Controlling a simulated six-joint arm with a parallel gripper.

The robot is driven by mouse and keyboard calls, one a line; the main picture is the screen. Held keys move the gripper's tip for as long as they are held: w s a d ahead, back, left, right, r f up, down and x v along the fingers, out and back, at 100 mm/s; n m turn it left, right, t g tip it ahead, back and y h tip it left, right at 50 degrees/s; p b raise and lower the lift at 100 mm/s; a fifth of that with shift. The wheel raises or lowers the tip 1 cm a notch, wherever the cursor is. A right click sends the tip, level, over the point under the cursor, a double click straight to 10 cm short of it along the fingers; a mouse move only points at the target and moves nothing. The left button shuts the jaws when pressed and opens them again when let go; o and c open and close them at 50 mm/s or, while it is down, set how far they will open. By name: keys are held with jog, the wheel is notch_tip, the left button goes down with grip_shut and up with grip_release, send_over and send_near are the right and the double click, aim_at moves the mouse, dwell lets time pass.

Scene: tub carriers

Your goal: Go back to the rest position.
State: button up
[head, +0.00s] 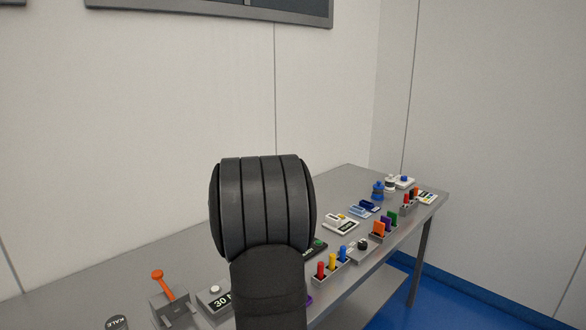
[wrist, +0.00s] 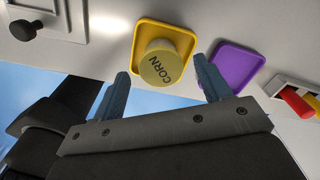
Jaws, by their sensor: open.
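My gripper (wrist: 160,93) shows in the wrist view with its two blue-grey fingers spread apart and nothing between them. Beyond the fingertips a round tub labelled CORN (wrist: 162,66) sits on a yellow square carrier (wrist: 183,37). A purple square carrier (wrist: 235,68) with nothing on it lies to the right, partly behind the right finger. In the head view my dark arm stands in front of the table and hides the gripper and the yellow carrier.
The grey table (head: 345,187) runs back to the right. An orange lever (head: 159,280) stands at the front left. Red, yellow and blue pegs (head: 332,265) stand right of my arm. Several more coloured pieces crowd the far end. A dark knob (wrist: 25,29) is in the wrist view.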

jog(key=shift+f, duration=1.4)
notch_tip(320, 180, up, 12)
jog(key=f, duration=0.1)
notch_tip(320, 180, down, 12)
jog(key=shift+f, duration=0.1)
jog(key=r, duration=0.5)
jog(key=shift+d, duration=0.3)
jog(key=s+d+r, duration=0.4)
jog(key=d+r, duration=0.3)
jog(key=d, duration=0.4)
jog(key=s+a, duration=0.2)
jog(key=a, duration=0.6)
jog(key=s+a, duration=0.3)
jog(key=a, duration=0.5)
jog(key=a+f, duration=0.2)
jog(key=a, duration=0.1)
jog(key=a+f, duration=0.2)
jog(key=a, duration=0.2)
jog(key=a+f, duration=0.2)
jog(key=a, duration=0.1)
jog(key=shift+w+a+f, duration=0.25)
jog(key=shift+w+a, duration=0.05)
jog(key=shift+w, duration=0.1)
jog(key=shift+a+f, duration=0.45)
jog(key=shift+r, duration=0.1)
